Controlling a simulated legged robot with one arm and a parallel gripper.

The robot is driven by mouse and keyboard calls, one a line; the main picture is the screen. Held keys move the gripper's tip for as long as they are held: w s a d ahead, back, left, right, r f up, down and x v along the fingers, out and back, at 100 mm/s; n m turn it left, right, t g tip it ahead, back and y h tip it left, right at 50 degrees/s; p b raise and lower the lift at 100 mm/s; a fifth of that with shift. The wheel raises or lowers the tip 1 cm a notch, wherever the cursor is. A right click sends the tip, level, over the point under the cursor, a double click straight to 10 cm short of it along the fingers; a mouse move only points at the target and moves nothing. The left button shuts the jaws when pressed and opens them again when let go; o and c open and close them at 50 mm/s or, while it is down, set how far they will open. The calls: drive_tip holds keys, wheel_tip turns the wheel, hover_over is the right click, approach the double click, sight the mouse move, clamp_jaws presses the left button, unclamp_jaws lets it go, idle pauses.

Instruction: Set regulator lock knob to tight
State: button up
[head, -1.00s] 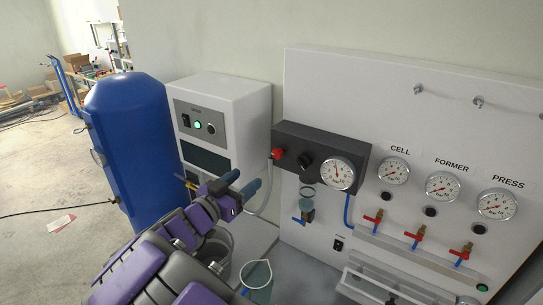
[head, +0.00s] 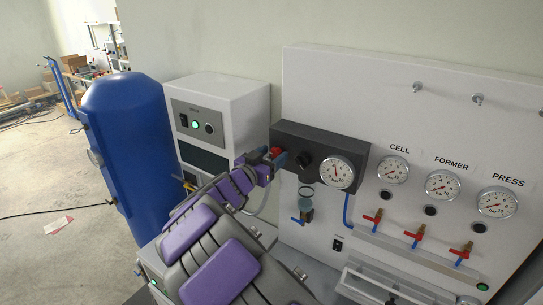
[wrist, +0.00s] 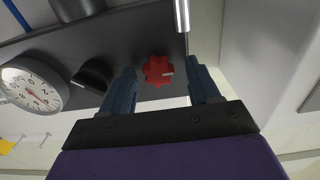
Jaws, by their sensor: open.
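A dark regulator block (head: 325,142) on the white panel carries a red lobed knob (head: 276,151) at its left end, a black knob (head: 304,161) and a round gauge (head: 336,172). In the wrist view the red knob (wrist: 158,70) has a small white mark, and the black knob (wrist: 95,76) has a white line. My gripper (head: 270,158) is at the left end of the block, partly covering the red knob. In the wrist view my gripper (wrist: 162,84) is open, its blue fingers on either side of the red knob. Whether they touch it I cannot tell.
A metal pipe (wrist: 182,15) runs close to the red knob in the wrist view. A white cabinet (head: 237,108) and a blue tank (head: 125,140) stand left. CELL, FORMER and PRESS gauges and red-handled valves (head: 372,219) are to the right.

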drive_tip(key=shift+w+d, duration=0.15)
drive_tip(key=shift+w, duration=0.1)
drive_tip(key=c, duration=1)
drive_tip(key=shift+c, duration=0.2)
